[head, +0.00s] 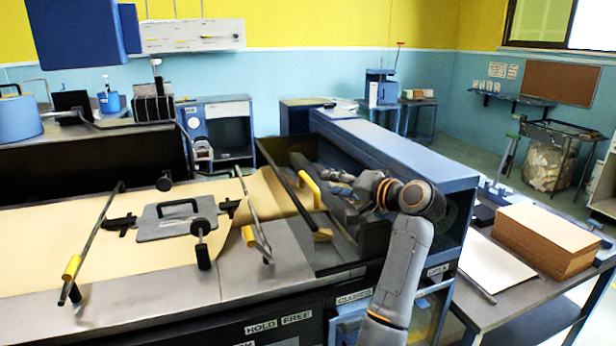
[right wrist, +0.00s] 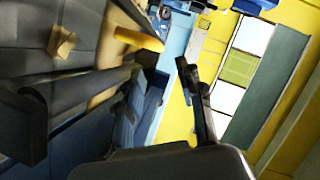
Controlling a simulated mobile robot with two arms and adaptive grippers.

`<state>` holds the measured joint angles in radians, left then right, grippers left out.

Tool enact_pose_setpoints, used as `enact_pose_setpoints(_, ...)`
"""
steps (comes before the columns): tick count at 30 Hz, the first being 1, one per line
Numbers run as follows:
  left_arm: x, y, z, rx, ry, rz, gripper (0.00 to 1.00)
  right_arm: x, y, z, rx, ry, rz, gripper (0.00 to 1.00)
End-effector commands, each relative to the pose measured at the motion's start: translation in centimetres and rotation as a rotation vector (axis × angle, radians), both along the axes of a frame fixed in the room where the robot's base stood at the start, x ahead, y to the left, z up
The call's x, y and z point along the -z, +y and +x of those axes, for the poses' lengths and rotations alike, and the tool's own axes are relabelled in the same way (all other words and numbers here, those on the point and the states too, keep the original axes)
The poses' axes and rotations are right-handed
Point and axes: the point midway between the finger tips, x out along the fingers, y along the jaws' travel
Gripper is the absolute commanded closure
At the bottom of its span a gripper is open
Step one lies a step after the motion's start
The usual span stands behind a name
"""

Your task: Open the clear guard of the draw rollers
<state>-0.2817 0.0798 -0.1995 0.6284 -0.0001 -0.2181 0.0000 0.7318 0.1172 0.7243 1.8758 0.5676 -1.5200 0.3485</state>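The draw-roller guard shows in the head view as a dark-edged panel (head: 280,178) sloping over the left side of the roller bay; its clear sheet is hard to make out. Its yellow handle (head: 309,182) is near the panel's upper right. The yellow handle also shows in the right wrist view (right wrist: 138,40). My right gripper (head: 343,199) reaches into the bay from the right, its fingers apart, to the right of the handle. I see no contact with the handle. One dark finger shows in the right wrist view. My left gripper is in neither view.
Kraft paper (head: 120,238) runs over the bench into the bay. A grey plate with a black handle (head: 176,218) and yellow-gripped bars stand on the left. The blue housing (head: 400,150) walls the bay on the right. A side table holds a brown stack (head: 545,240).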

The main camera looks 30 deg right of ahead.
Motion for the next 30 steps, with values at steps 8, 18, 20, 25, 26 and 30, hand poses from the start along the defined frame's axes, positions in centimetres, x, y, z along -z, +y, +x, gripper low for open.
enact_pose_setpoints(8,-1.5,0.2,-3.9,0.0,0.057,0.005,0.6,1.1,0.8,5.9,-0.004,0.003,0.003,0.63)
enact_pose_setpoints(18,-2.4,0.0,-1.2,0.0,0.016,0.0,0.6,2.0,1.2,9.3,-0.002,0.002,0.0,0.63)
enact_pose_setpoints(20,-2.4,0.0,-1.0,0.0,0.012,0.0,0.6,2.0,1.2,9.4,-0.001,0.002,-0.001,0.63)
enact_pose_setpoints(25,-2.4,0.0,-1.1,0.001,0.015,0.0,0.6,2.1,1.2,9.4,-0.001,0.002,-0.001,0.63)
enact_pose_setpoints(26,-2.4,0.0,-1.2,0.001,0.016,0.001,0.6,2.1,1.2,9.4,-0.001,0.002,-0.001,0.63)
enact_pose_setpoints(30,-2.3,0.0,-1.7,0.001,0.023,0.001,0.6,2.1,1.2,9.4,-0.001,0.002,-0.001,0.85)
